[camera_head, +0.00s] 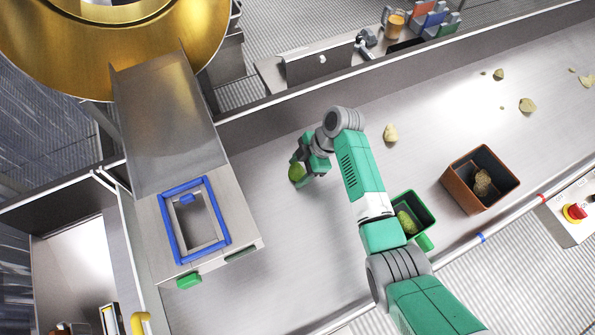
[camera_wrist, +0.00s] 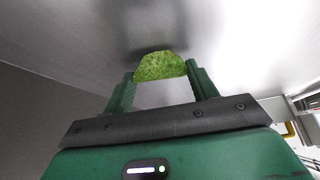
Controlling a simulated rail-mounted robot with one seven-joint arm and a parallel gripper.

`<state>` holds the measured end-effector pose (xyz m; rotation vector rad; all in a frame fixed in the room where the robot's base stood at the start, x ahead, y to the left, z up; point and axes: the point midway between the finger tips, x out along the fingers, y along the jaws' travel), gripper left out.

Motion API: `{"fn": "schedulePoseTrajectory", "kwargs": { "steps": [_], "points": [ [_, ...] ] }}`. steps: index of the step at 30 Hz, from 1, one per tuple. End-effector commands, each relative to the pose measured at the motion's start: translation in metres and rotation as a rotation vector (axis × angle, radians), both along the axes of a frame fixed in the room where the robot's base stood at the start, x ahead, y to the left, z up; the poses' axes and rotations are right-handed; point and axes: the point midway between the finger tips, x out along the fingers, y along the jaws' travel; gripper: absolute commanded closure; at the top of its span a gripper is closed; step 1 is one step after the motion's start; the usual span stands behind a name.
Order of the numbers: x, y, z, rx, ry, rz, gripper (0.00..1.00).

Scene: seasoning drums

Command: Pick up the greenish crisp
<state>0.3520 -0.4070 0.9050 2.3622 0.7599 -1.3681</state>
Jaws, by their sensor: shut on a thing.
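The greenish crisp (camera_head: 297,172) shows at the end of my arm in the head view, over the steel belt. In the wrist view the crisp (camera_wrist: 160,66) sits between the two finger ends, green and speckled. My gripper (camera_head: 307,165) is shut on it; the fingers (camera_wrist: 162,80) touch its left and right sides. Whether the crisp is clear of the steel surface is hard to tell; a dark shadow lies just behind it in the wrist view.
A green bin (camera_head: 428,203) with a greenish crisp inside stands beside my arm. A brown bin (camera_head: 456,188) holds a yellowish crisp. Several pale crisps, one a lone crisp (camera_head: 390,133), lie on the belt. A steel chute with a blue frame (camera_head: 166,231) stands at left.

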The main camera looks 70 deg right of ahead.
Motion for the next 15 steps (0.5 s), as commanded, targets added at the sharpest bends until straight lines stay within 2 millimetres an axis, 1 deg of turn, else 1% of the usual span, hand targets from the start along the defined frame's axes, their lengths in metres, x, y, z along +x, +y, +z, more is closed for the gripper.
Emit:
{"fn": "schedulePoseTrajectory", "kwargs": {
  "steps": [5, 10, 13, 14, 15],
  "points": [
    [0.000, 0.000, 0.003, -0.001, -0.001, 0.000, 0.48],
    [0.000, 0.000, 0.020, -0.001, -0.001, -0.001, 0.48],
    [0.000, 0.000, 0.036, -0.002, -0.002, 0.001, 0.48],
    [-0.002, 0.002, 0.038, -0.001, -0.001, -0.001, 0.48],
    [-0.008, 0.010, 0.037, 0.002, 0.000, -0.001, 0.48]
  ]
}}
